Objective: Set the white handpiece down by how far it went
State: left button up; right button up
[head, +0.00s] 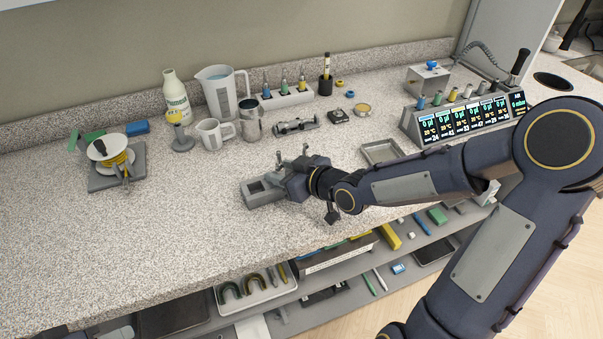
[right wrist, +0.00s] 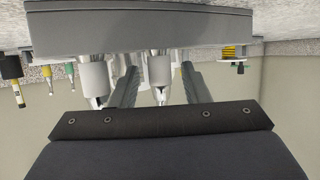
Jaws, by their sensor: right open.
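My right gripper (head: 287,178) is at the right end of a low grey block (head: 263,197) with a dark recess on the counter. In the right wrist view the two dark fingers of this gripper (right wrist: 158,68) stand apart, just under a wide grey block (right wrist: 140,32). Pale metallic cylinders (right wrist: 93,80) show there, one between the fingers and one to their left; I cannot tell what they belong to. I cannot single out the white handpiece. A display unit (head: 468,122) with several numbered bays and coloured-topped pieces stands at the right. My left gripper is not in view.
A white rack (head: 287,98) holds several coloured-banded tools at the back. A jug (head: 222,93), a bottle (head: 176,97) and a metal cup (head: 251,120) stand left of it. A shallow metal tray (head: 382,152) lies behind my arm. The front left of the counter is clear.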

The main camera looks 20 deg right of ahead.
jog(key=s+d+r+m+g+h+p, duration=0.2)
jog(key=s+d+r+m+h+p, duration=0.1)
jog(key=s+d, duration=0.4)
jog(key=s+d+r+m+g+h+p, duration=0.1)
jog(key=s+d+r+m+h+p, duration=0.2)
jog(key=s, duration=0.6)
jog(key=s+a+r+g+y, duration=0.1)
jog(key=s+a, duration=0.1)
jog(key=s, duration=0.3)
jog(key=s+a+r+m+g+y, duration=0.1)
jog(key=s+a+g+y, duration=0.1)
jog(key=s, duration=0.4)
jog(key=shift+a+b, duration=0.4)
